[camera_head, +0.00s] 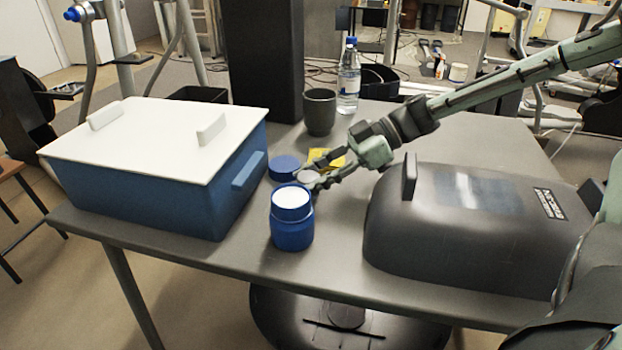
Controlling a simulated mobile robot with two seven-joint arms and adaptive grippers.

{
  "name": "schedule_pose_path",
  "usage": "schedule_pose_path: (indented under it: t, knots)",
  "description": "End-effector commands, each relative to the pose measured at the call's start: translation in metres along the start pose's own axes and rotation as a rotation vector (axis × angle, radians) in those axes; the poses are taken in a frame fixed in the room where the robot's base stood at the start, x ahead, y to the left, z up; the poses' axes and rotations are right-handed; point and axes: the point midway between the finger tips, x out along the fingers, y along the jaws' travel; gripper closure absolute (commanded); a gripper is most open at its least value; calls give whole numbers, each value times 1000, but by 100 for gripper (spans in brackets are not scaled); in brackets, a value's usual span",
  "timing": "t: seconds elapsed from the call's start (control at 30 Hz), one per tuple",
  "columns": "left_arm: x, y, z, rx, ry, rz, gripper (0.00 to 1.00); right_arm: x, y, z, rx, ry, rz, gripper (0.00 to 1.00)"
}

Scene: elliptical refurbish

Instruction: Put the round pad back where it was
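A pale grey round pad (307,177) is at the fingertips of my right gripper (317,178), just behind a blue jar. The fingers lie on either side of its right edge. I cannot tell whether they grip it or whether it rests on the table. The blue jar (292,230) stands upright with a whitish round top. A dark blue round disc (284,167), like a lid, lies behind the jar to the left of the pad. A yellow item (325,158) lies behind the gripper, partly covered by it. My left gripper is not in view.
On the grey table (340,262), a blue box (160,185) with a white lid stands left and a dark rounded case (470,225) right. A dark cup (319,112) and a water bottle (349,80) stand at the back. The table's front middle is clear.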

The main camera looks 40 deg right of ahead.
Motion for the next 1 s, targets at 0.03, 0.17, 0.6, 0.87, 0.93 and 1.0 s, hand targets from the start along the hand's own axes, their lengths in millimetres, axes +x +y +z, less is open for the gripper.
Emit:
schedule_pose_path:
  t: [0.03,0.17,0.6,0.87,0.93,1.0]
  knots:
    - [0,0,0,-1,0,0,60,0,0,0,0,0,0,85]
    - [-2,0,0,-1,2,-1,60,1,0,2,0,0,0,85]
    - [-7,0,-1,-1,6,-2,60,1,0,2,0,0,-1,45]
    - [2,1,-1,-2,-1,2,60,-5,1,-3,-1,0,2,45]
    - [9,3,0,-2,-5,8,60,-16,2,-4,-2,1,5,45]
    - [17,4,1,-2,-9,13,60,-29,2,-5,-2,3,5,45]
